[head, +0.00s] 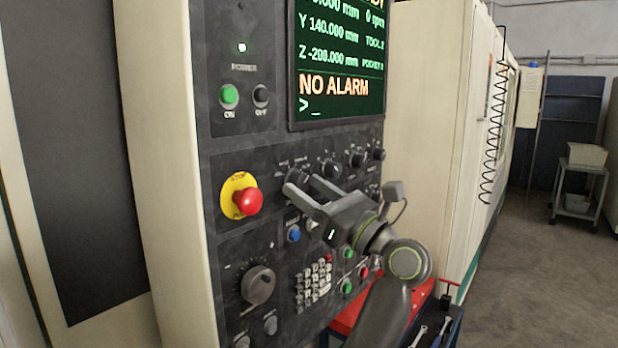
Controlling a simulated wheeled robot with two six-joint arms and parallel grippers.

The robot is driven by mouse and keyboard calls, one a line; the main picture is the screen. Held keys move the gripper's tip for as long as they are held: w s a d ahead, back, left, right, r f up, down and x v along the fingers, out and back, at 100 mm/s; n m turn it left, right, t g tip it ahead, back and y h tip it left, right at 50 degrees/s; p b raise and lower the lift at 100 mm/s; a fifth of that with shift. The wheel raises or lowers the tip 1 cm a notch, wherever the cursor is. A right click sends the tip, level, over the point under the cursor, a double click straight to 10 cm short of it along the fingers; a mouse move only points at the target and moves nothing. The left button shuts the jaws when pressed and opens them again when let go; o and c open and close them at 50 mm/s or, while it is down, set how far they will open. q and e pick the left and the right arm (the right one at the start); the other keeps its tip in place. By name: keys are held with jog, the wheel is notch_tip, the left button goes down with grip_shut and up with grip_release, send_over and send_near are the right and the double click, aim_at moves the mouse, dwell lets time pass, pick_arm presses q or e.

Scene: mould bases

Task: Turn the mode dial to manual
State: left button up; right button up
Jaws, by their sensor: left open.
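The black control panel (225,160) of the machine fills the middle of the head view. A dark round dial (297,174), seemingly the mode dial, sits below the screen at the left end of a row of knobs. Small white labels ring its top, too small to read. My left gripper (302,185) is open, its two fingers pointing at this dial from the lower right. The fingers overlap the dial's lower part and hide where it points. I cannot tell whether they touch it. My right gripper is not in view.
More knobs (330,168) stand close right of the fingers. A red emergency stop button (248,201) juts out at left. A large dial (257,285) and a keypad (314,283) lie below. The screen (340,60) reads NO ALARM. The floor at right is open.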

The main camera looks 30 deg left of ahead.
pick_arm(q)
jog(key=shift+a, duration=0.2)
jog(key=c, duration=1)
jog(key=shift+f+n+b, duration=0.1)
jog(key=shift+n+b, duration=0.2)
jog(key=shift+b, duration=0.3)
jog(key=n+g+b, duration=0.1)
jog(key=n+b, duration=0.1)
jog(key=n+g+b, duration=0.1)
jog(key=n+b, duration=0.1)
jog(key=n+g+b, duration=0.1)
jog(key=n+b, duration=0.1)
jog(key=shift+w+g+b, duration=0.25)
jog(key=shift+g+b, duration=0.05)
jog(key=n+g+b, duration=0.1)
jog(key=n, duration=0.1)
jog(key=shift+w+n+h+b, duration=0.1)
jog(key=shift+n+h+b, duration=0.3)
jog(key=shift+r+n+g+b, duration=0.25)
jog(key=shift+n+g+b, duration=0.15)
jog(key=shift+n, duration=0.3)
jog(key=shift+n+h, duration=0.3)
